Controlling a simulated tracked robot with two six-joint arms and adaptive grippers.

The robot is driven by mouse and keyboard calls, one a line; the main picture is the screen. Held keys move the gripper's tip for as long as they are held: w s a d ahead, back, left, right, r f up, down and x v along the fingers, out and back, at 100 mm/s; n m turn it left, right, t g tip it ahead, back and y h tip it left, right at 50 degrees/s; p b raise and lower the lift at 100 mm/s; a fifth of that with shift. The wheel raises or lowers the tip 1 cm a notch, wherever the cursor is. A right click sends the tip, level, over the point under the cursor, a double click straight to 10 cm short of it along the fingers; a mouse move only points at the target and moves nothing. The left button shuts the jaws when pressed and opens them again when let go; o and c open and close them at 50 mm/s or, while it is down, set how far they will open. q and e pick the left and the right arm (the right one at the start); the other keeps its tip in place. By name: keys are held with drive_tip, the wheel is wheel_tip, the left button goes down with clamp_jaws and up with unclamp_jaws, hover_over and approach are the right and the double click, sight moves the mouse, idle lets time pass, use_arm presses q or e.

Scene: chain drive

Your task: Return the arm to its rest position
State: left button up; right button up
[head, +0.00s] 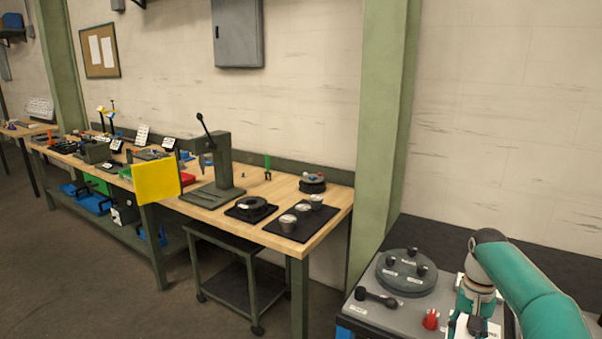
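A teal arm of mine comes in from the right, and its wrist bends down over a grey panel (345,312) at the lower right. The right gripper (466,326) is at the bottom edge, partly cut off, and its fingers cannot be made out. On the panel, to the left of the gripper, are a round dark plate with several knobs (405,284), a black handle (376,298) and a red knob (431,319). The gripper appears apart from the round plate. My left arm and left gripper are not in view.
A long wooden workbench (325,231) runs along the wall with a lever press (222,165), a black mat (318,226) with metal cups, and a yellow panel (157,182) at its front. A green post (383,130) stands between bench and panel. The floor at left is clear.

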drive_tip(key=s+a+f+n+g+y, duration=0.1)
drive_tip(key=s+a+f+g, duration=0.1)
drive_tip(key=s+a+f, duration=0.6)
drive_tip(key=s+a+f+n+g+y, duration=0.15)
drive_tip(key=s+a+f, duration=0.3)
drive_tip(key=f, duration=0.75)
drive_tip(key=s+a+f+t, duration=0.2)
drive_tip(key=s+a+f, duration=0.2)
drive_tip(key=s, duration=0.4)
drive_tip(key=s+a+f+n+t+y, duration=0.1)
drive_tip(key=s+a+f+t, duration=0.2)
drive_tip(key=s+a, duration=0.4)
drive_tip(key=shift+s+a+f, duration=0.15)
drive_tip(key=shift+s+f, duration=0.2)
drive_tip(key=shift+f, duration=0.55)
drive_tip(key=shift+c, duration=0.2)
